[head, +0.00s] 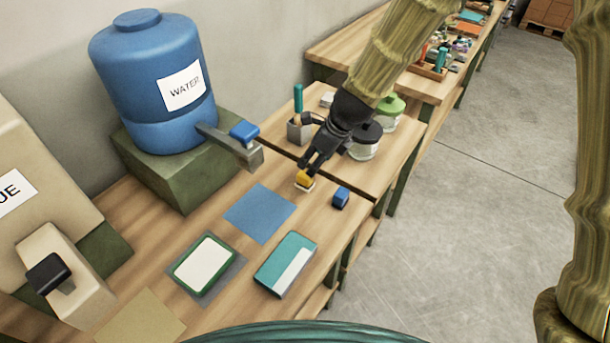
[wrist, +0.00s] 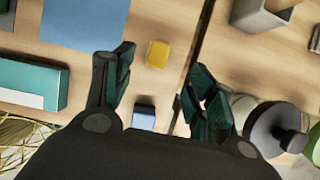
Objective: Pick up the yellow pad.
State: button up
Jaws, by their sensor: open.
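The yellow pad (head: 304,179) is a small yellow block with a pale base on the wooden table, near the gap between two tables. In the wrist view the yellow pad (wrist: 158,54) lies beyond the fingertips, between their lines. My gripper (head: 314,160) is just behind and above the pad in the head view. In the wrist view my gripper (wrist: 155,75) has its fingers spread wide with nothing between the tips. I cannot tell the exact height of the fingers above the pad.
A small blue block (head: 341,197) stands close to the pad's right. A blue sheet (head: 260,212), a teal box (head: 286,264) and a framed white card (head: 205,263) lie nearer. A pen cup (head: 299,131) and a dark-lidded jar (head: 364,144) stand behind. A blue water barrel (head: 146,75) is left.

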aim_at(306, 175)
jog(key=p+x, duration=0.1)
jog(key=x, duration=0.3)
jog(key=shift+d, duration=0.15)
jog(key=shift+a+f, duration=0.3)
jog(key=shift+f, duration=0.3)
jog(key=shift+p+x, duration=1.25)
jog(key=shift+x, duration=1.3)
jog(key=shift+s+d, duration=0.1)
jog(key=shift+d, duration=0.05)
jog(key=c, duration=1.1)
jog(key=shift+r, duration=0.15)
